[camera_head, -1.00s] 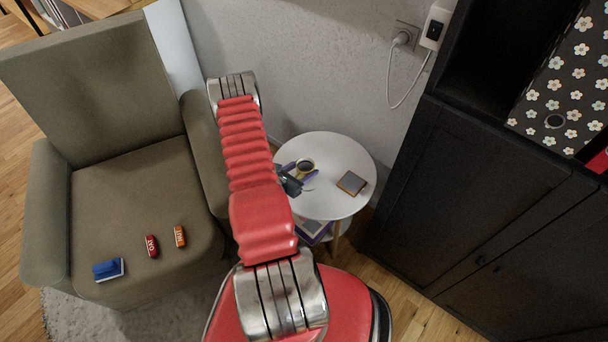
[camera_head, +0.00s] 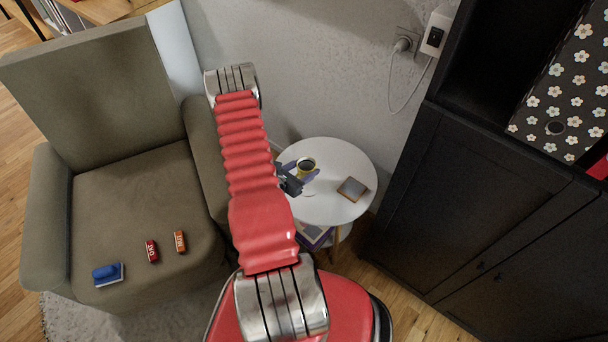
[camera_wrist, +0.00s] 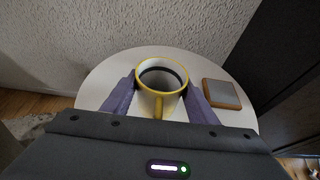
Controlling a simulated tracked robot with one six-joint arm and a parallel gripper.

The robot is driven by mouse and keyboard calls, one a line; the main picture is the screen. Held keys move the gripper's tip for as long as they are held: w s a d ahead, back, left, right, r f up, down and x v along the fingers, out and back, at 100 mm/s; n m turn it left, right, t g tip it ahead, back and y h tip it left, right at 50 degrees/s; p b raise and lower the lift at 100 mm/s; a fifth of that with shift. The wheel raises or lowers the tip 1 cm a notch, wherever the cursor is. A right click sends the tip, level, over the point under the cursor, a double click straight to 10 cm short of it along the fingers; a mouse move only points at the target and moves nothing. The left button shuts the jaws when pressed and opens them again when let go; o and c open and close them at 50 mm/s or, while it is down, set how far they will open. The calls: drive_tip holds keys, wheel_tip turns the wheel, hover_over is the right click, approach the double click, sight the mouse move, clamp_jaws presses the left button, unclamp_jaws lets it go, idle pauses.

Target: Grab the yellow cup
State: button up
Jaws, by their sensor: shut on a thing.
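In the head view the cup (camera_head: 306,166) shows at the round white table, between the fingers of my gripper (camera_head: 304,174). I cannot tell whether its base touches the table.
The white table (camera_head: 333,209) also bears a small flat square thing (camera_head: 352,189) right of the cup. A dark cabinet (camera_head: 480,220) stands at the right and an armchair (camera_head: 125,190) at the left. The wall is close behind the table.

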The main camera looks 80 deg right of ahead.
drive_tip(key=shift+r, duration=3.05)
